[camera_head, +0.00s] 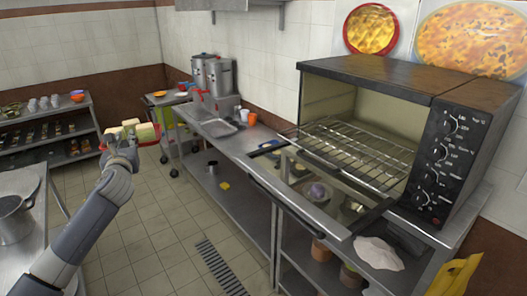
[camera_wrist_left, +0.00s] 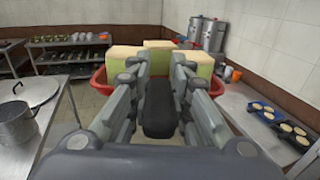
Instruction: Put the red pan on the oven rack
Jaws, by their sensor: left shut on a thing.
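My left gripper (camera_head: 124,150) is shut on the red pan (camera_head: 150,141), holding it up over the floor, left of the counter. In the left wrist view the red pan (camera_wrist_left: 98,82) shows beyond the fingers of the left gripper (camera_wrist_left: 160,65). Pale yellow-green blocks (camera_wrist_left: 190,62) sit in the pan. The gripper hides part of the pan, including its grasped edge. The black oven (camera_head: 382,72) stands on the counter at the right with its door lowered open. The wire oven rack (camera_head: 350,148) shows inside and looks empty. My right gripper is not in view.
The steel counter (camera_head: 222,140) runs along the wall, with two tall steel urns (camera_head: 215,76) and an orange cup (camera_head: 252,119). The open oven door (camera_head: 290,195) juts over its front. A table with a pot (camera_head: 14,218) stands at left. Tiled floor between is clear.

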